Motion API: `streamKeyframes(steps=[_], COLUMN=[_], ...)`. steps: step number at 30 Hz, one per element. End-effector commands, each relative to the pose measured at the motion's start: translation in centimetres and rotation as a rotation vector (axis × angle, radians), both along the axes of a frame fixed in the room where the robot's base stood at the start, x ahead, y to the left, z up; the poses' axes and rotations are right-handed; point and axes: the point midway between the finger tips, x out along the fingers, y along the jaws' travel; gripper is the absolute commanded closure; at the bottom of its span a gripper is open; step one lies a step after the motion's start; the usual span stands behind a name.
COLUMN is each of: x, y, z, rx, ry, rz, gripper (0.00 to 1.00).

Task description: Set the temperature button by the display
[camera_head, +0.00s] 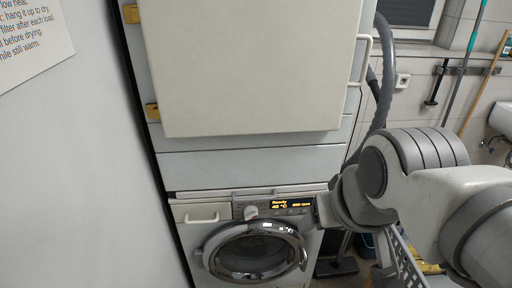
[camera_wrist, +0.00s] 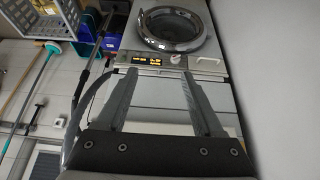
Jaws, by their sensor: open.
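The lower machine is a white front-loading washer (camera_head: 193,215) with a round glass door (camera_head: 252,255). Its lit display (camera_head: 291,204) shows orange text reading "Ready", "40 °C" and what looks like "800 rpm". It also appears inverted in the wrist view (camera_wrist: 147,60). A round knob (camera_head: 250,212) sits left of the display in the head view. Small buttons around the display are too small to tell apart, so I cannot pick out the temperature button. My gripper (camera_wrist: 159,74) is open and empty, its fingers spread before the panel. In the head view my arm largely hides it, right of the display.
A large white dryer (camera_head: 250,70) stands above the washer. A grey hose (camera_head: 384,75) runs down its right side. A crate (camera_wrist: 45,18) stands beside the washer. Poles (camera_head: 466,65) lean on the tiled wall. A plain wall (camera_head: 110,150) bounds the left.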

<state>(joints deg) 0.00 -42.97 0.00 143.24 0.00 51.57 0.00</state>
Motion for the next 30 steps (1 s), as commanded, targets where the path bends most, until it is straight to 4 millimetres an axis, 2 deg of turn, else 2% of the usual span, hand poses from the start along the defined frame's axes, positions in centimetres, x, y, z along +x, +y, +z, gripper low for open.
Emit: streamKeyframes(steps=[1, 9, 11, 30], x=[0.0, 0.0, 0.0, 0.0], y=[0.0, 0.0, 0.0, 0.0], z=[0.0, 0.0, 0.0, 0.0], rx=[0.0, 0.0, 0.0, 0.0], ry=[0.0, 0.0, 0.0, 0.0], rz=[0.0, 0.0, 0.0, 0.0], gripper=[0.42, 0.91, 1.0, 1.0])
